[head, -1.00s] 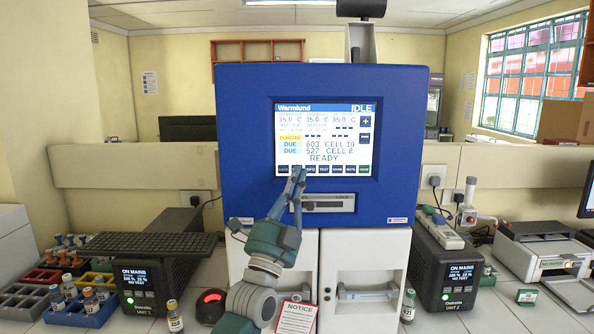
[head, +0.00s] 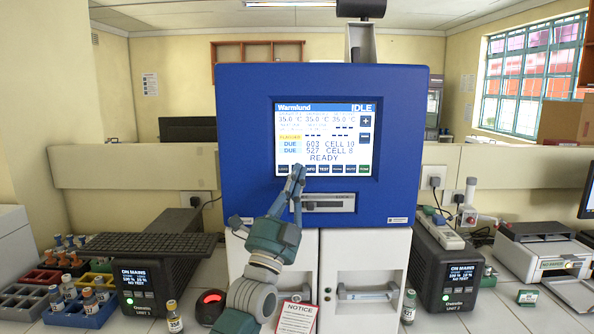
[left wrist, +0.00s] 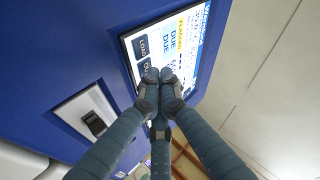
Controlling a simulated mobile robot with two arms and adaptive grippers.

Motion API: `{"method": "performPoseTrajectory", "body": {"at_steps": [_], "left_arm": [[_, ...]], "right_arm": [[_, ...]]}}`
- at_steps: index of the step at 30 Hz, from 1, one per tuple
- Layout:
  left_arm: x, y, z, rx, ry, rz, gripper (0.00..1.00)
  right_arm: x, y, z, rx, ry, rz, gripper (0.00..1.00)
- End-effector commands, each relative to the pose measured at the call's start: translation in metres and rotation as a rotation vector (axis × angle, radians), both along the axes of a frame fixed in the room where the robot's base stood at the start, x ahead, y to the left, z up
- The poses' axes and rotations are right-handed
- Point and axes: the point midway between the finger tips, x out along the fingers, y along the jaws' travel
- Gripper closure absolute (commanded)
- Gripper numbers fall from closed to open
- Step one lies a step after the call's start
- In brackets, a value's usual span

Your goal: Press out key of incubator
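The blue incubator (head: 400,120) stands in the middle of the head view, with a lit touch screen (head: 325,115) reading IDLE and READY. A row of dark keys runs along the screen's bottom edge. My left gripper (head: 298,172) is shut and empty, its fingertips at the second key from the left, which they mostly cover. In the left wrist view, the LOAD key (left wrist: 141,47) is clear, and the out key (left wrist: 147,66) is partly hidden by the gripper's closed tips (left wrist: 160,76). I cannot tell whether the tips touch the screen. My right gripper is not in view.
A slot panel (head: 328,202) sits below the screen. Black power units stand left (head: 150,285) and right (head: 450,265) of the incubator. A vial (head: 174,317), a red-lit device (head: 211,305) and a notice card (head: 297,317) stand near my left arm.

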Motion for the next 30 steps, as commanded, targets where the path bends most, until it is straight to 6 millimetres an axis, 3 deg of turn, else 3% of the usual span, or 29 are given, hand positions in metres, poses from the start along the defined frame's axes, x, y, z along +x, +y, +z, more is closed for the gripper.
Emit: {"method": "performPoseTrajectory", "body": {"at_steps": [21, 30], "left_arm": [[0.005, 0.000, 0.000, 0.000, 0.000, 0.000, 1.00], [-0.007, 0.000, 0.000, -0.001, 0.002, 0.000, 1.00]], "right_arm": [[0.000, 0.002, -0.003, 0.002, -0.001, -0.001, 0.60], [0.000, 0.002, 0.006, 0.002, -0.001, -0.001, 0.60]]}}
